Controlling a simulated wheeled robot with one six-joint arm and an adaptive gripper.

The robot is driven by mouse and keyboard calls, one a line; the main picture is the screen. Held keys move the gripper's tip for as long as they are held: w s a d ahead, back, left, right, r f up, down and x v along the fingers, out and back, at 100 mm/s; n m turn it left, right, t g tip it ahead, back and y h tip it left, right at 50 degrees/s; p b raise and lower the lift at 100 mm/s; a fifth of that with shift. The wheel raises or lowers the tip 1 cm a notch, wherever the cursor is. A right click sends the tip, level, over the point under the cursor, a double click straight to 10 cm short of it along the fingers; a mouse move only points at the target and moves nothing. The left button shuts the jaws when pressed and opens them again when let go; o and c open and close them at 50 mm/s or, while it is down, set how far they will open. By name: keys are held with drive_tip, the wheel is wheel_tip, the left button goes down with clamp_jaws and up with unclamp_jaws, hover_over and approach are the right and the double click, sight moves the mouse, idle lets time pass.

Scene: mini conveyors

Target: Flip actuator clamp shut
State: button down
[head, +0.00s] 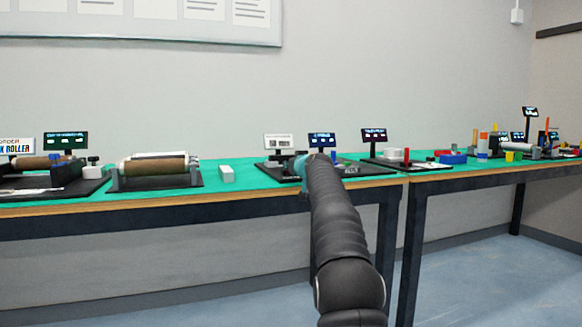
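My arm reaches forward from the bottom of the head view to a station (383,170) with black base plates near the middle of the long table. The arm's far end with a teal part sits over this station. My gripper's fingers are hidden behind the arm, so I cannot see whether they are open or shut. I cannot make out the actuator clamp; it may be hidden behind the arm or too small to tell.
Small display screens (374,135) stand behind the station. A white block (227,174) and a roller unit (155,170) sit to the left. Blue and yellow parts, posts and more screens crowd the right table. The green tabletop (248,165) has free patches. Floor (470,275) is clear at right.

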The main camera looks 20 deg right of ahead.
drive_tip(key=shift+d+f, duration=0.1)
drive_tip(key=c, duration=1.1)
unclamp_jaws()
drive_tip(key=shift+s, duration=0.1)
drive_tip(key=shift+s+r, duration=0.25)
drive_tip(key=shift+s, duration=0.3)
drive_tip(key=s, duration=0.7)
drive_tip(key=s+a+r, duration=0.1)
drive_tip(key=s, duration=0.2)
drive_tip(key=shift+s+a, duration=0.1)
drive_tip(key=shift+s, duration=0.2)
